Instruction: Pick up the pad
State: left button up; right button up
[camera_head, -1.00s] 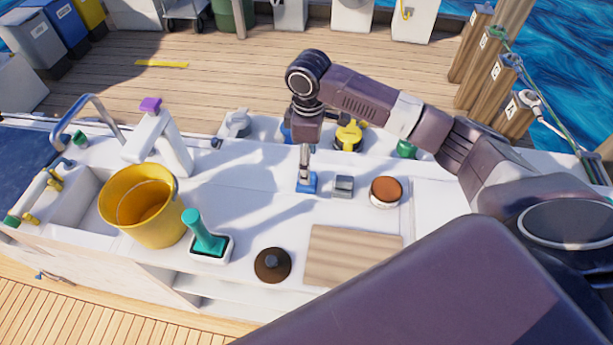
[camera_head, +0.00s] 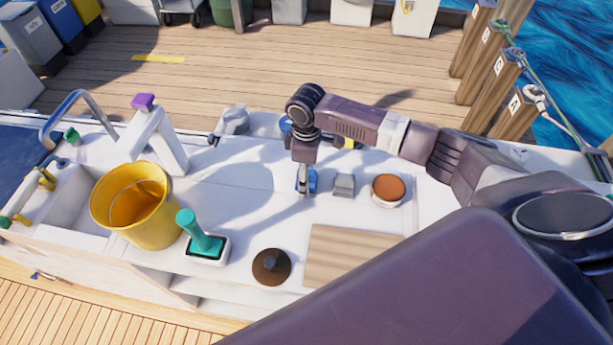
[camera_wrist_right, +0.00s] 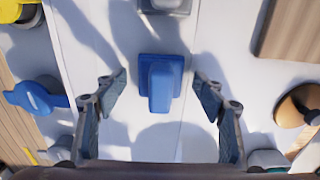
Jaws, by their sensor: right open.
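A blue pad (camera_head: 312,180) with an upright blue block-like handle sits on the white counter. It also shows in the right wrist view (camera_wrist_right: 172,65), square base flat, handle standing toward the camera. My right gripper (camera_head: 304,185) is over it from above, partly covering it in the head view. In the right wrist view my right gripper (camera_wrist_right: 160,80) is open, one finger on each side of the handle with clear gaps. It does not visibly touch the pad. My left gripper is not in view.
A grey block (camera_head: 344,185) and a round orange-topped item (camera_head: 388,190) stand just right of the pad. A wooden board (camera_head: 355,256), brown knob (camera_head: 271,266), teal-handled tool (camera_head: 204,240) and yellow bucket (camera_head: 134,210) are nearer. Counter left of the pad is clear.

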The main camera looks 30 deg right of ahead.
jog(key=c, duration=1.3)
notch_tip(320, 180, up, 20)
jog(key=b, duration=0.2)
